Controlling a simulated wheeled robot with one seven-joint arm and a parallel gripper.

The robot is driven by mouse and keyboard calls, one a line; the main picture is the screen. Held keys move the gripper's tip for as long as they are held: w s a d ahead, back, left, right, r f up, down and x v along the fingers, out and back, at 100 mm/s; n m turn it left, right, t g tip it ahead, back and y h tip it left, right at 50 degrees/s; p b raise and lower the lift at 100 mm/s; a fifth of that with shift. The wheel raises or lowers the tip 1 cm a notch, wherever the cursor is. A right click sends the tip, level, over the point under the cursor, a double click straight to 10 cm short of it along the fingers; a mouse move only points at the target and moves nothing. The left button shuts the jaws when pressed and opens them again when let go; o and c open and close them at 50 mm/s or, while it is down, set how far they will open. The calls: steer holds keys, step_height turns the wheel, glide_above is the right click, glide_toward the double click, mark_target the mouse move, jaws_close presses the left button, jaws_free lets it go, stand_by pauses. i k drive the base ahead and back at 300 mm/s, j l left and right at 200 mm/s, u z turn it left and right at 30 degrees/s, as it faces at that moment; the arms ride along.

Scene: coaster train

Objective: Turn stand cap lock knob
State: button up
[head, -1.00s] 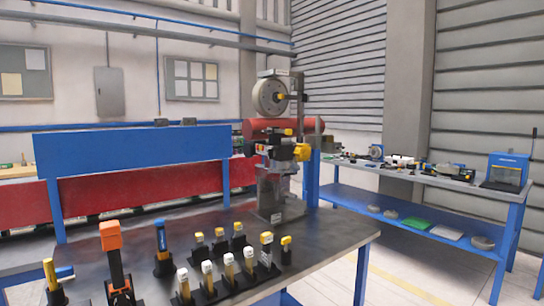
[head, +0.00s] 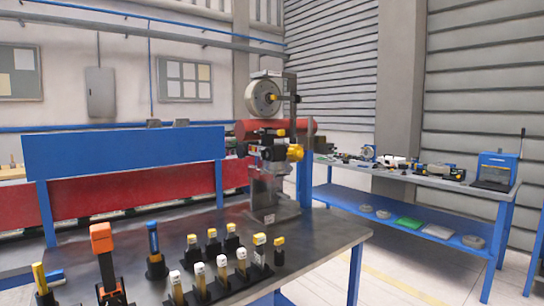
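A metal stand (head: 268,195) rises from the back right part of the grey table. I cannot tell which of these is the cap lock knob. My gripper is not in view.
Several yellow- and white-topped tools stand in black holders (head: 205,292) along the table's front, beside an orange-headed tool (head: 102,238). A blue-framed bench (head: 440,180) with equipment stands at the right. Open floor lies between it and the table (head: 320,232).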

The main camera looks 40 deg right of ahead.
mark_target(264, 154)
steer(key=i+l+u, duration=0.3)
steer(key=l, duration=0.3)
steer(key=i+l+u, duration=0.15)
steer(key=i+l, duration=0.15)
steer(key=i+l+u, duration=0.15)
steer(key=l, duration=0.2)
steer(key=i+l+u, duration=0.15)
steer(key=l, duration=0.2)
